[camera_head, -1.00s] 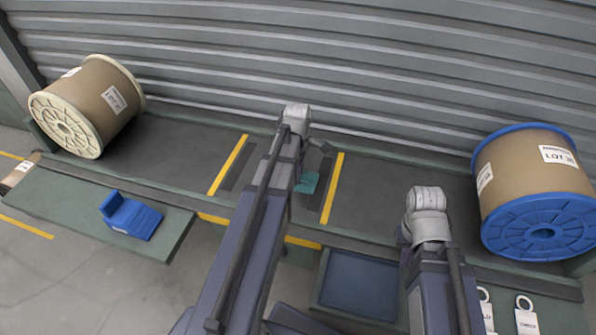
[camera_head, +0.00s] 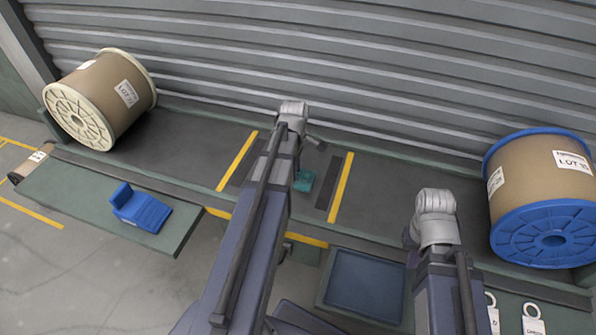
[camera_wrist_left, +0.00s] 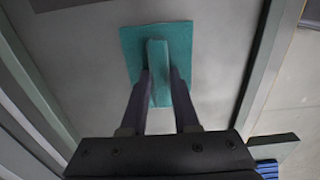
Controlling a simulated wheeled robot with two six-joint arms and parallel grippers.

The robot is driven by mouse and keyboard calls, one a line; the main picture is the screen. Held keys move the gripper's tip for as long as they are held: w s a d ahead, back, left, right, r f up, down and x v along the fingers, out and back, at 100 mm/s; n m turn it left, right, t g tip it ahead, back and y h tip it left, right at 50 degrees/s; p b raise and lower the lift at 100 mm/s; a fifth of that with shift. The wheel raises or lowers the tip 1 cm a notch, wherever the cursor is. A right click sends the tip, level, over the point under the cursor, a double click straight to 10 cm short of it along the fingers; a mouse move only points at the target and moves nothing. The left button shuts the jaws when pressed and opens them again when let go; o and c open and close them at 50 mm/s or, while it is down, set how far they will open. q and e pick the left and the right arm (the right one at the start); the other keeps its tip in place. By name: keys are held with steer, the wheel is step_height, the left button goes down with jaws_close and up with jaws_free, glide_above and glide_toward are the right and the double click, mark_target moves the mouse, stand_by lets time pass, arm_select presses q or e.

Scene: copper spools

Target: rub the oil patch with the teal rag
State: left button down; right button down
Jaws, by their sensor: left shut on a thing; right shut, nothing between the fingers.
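The teal rag (camera_head: 305,181) lies on the grey bench top between two yellow lines, partly hidden by my left arm in the head view. In the left wrist view the rag (camera_wrist_left: 180,42) is a flat square with a raised ridge. My left gripper (camera_wrist_left: 159,78) is shut on that ridge, and the flat part rests on the surface. I cannot make out the oil patch; the rag or my arm may cover it. My right gripper (camera_head: 411,244) is shut and empty, partly hidden by its wrist, over the bench's front edge near the blue tray.
A tan spool with cream flanges (camera_head: 103,98) stands at the left, and one with blue flanges (camera_head: 540,197) at the right. A blue block-like piece (camera_head: 139,207) lies on the left shelf. The dark blue tray (camera_head: 365,285) is in front. A ribbed shutter (camera_head: 390,70) closes the back.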

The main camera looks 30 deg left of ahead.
arm_select(q)
steer(key=shift+s+a+f, duration=0.1)
steer(key=shift+s+a, duration=0.1)
steer(key=shift+a, duration=0.65)
steer(key=shift+s+a, duration=0.15)
steer(key=shift+a, duration=0.65)
arm_select(e)
steer(key=shift+d+f, duration=0.1)
steer(key=shift+f, duration=0.05)
arm_select(q)
steer(key=shift+a, duration=0.1)
steer(key=shift+s+a, duration=0.15)
steer(key=shift+a, duration=0.7)
steer(key=shift+s+a, duration=0.15)
steer(key=shift+a, duration=0.65)
steer(key=shift+s+a, duration=0.2)
steer(key=shift+a, duration=0.6)
steer(key=shift+s+a, duration=0.15)
steer(key=shift+a, duration=0.65)
steer(key=shift+w+d, duration=0.15)
steer(key=shift+d, duration=0.8)
steer(key=shift+w+d, duration=0.15)
steer(key=shift+d, duration=0.75)
steer(key=shift+w+d, duration=0.2)
steer(key=shift+d, duration=0.65)
steer(key=shift+w+d, duration=0.2)
steer(key=shift+d, duration=0.65)
